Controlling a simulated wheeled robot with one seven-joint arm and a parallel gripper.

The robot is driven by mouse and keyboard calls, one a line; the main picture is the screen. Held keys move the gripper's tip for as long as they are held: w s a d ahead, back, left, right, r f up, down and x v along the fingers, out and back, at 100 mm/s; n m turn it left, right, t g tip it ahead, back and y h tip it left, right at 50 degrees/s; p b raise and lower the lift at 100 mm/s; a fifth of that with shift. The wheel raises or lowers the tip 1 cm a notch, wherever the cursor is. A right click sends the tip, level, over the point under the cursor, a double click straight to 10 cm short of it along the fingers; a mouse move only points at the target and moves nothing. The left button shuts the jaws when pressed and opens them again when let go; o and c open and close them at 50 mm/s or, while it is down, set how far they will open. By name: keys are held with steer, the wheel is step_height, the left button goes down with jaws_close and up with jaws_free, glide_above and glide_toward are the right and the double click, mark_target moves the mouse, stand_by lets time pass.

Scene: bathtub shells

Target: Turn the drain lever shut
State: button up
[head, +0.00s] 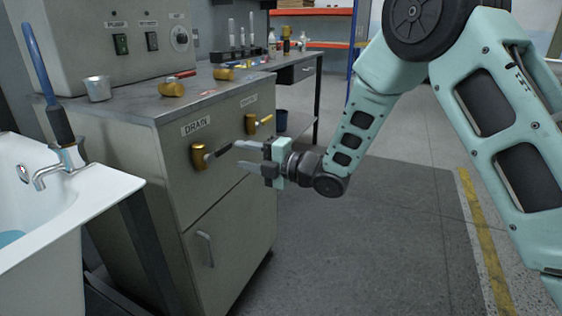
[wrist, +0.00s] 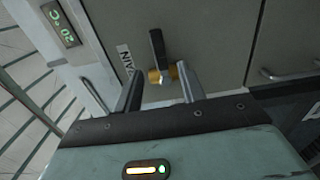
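The drain lever has a brass body (head: 198,157) and a dark handle (head: 219,151) that points right, roughly level, on the cabinet front under the DRAIN label (head: 196,126). My gripper (head: 241,153) is open and empty just in front of the handle's end, with its fingers pointing at the cabinet. In the wrist view the black handle (wrist: 157,47) and brass body (wrist: 160,76) show between and beyond the open fingers (wrist: 160,72). I cannot tell whether the right finger touches the brass body.
A second brass valve (head: 252,124) with a yellow handle sits to the right on the same front. A cabinet door handle (head: 205,248) is below. The white tub (head: 105,195) stands at left. Brass parts (head: 172,88) lie on the cabinet top. The floor at right is clear.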

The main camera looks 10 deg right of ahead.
steer(key=v, duration=1)
